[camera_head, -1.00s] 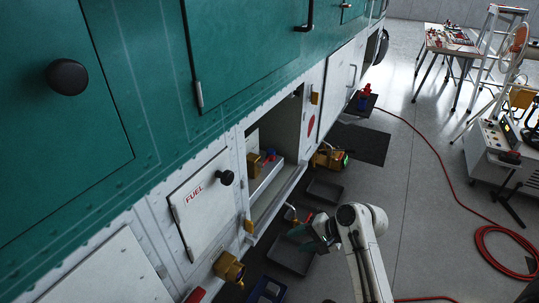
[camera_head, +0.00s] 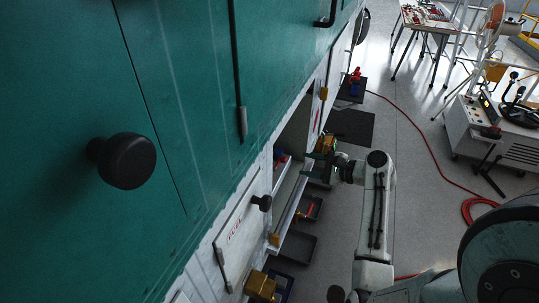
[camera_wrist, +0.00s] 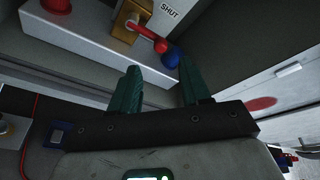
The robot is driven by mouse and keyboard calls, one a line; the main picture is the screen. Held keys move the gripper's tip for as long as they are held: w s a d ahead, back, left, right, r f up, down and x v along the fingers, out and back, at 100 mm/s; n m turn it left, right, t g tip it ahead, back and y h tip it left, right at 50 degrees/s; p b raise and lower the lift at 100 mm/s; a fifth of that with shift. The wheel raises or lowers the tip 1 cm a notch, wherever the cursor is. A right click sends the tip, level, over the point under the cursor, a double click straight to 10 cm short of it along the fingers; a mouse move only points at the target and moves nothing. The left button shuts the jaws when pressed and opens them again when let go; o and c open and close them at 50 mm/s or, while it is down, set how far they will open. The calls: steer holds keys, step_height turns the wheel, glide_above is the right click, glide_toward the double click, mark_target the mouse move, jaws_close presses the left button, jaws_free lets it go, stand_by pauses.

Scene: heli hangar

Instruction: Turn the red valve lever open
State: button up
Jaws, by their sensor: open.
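The red valve lever (camera_wrist: 146,36) shows at the top of the wrist view. In the head view my gripper (camera_head: 309,165) is at the open side compartment, where a small red and blue piece (camera_head: 281,156) shows; most of the valve is hidden.
A white ledge (camera_wrist: 85,40) runs below the valve. The green body panel with a black knob (camera_head: 124,161) fills the left of the head view. A FUEL door (camera_head: 241,228) is in front. A red hose (camera_head: 420,135) lies on the floor, right. A grey cart (camera_head: 505,135) stands farther right.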

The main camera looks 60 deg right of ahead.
mark_target(280, 159)
steer(key=p+x, duration=0.1)
steer(key=x, duration=1)
steer(key=shift+s, duration=0.1)
steer(key=shift+c, duration=0.3)
steer(key=shift+r, duration=0.1)
jaws_close()
